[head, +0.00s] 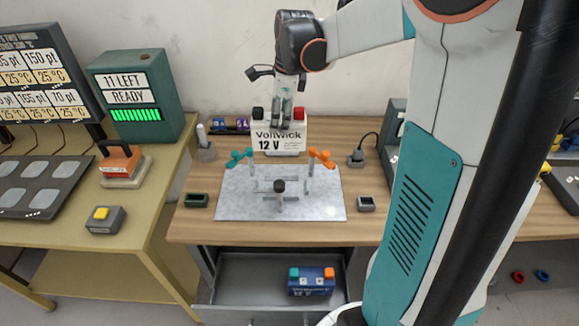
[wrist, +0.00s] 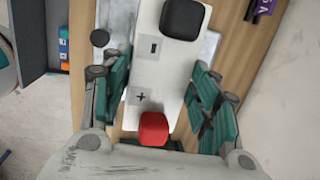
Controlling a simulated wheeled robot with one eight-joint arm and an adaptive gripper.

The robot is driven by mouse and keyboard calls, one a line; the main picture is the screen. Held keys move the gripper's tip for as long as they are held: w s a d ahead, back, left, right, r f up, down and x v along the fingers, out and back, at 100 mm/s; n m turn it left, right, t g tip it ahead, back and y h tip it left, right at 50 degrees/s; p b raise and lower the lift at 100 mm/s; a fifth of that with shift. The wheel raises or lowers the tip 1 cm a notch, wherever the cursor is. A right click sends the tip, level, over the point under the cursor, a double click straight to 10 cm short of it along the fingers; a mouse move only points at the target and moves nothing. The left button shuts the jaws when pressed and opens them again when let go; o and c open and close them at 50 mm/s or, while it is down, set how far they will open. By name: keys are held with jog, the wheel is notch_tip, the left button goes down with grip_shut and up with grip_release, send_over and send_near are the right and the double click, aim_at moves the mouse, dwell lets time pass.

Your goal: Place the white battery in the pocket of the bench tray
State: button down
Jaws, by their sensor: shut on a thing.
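The white battery (head: 279,139), marked Voltwick 12 V, is upright with a black terminal at left and a red one at right. My gripper (head: 281,112) is shut on it from above. In the wrist view, the battery (wrist: 170,75) lies between the teal finger pads of my gripper (wrist: 163,100). The grey bench tray (head: 240,205) lies on the wooden bench, below and in front of the battery in the head view. Teal and orange clamps (head: 323,158) stand on posts at its sides. The battery's height over the bench and the pocket's outline are unclear.
A blue battery (head: 312,282) sits in the open drawer (head: 245,275) below the bench. A dark upright post (head: 280,188) stands at the tray's middle. A green readout box (head: 140,95) stands on the left table.

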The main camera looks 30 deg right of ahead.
aim_at(287, 142)
jog(key=s+b+x, duration=0.2)
jog(key=x, duration=0.7)
jog(key=s+d+f+b+x, duration=0.1)
jog(key=s+b+x, duration=0.1)
jog(key=x, duration=0.8)
jog(key=shift+b, duration=0.6)
jog(key=c, duration=0.6)
grip_release()
jog(key=shift+f, duration=0.1)
jog(key=p+v, duration=0.3)
jog(key=v, duration=0.9)
jog(key=shift+a, duration=0.1)
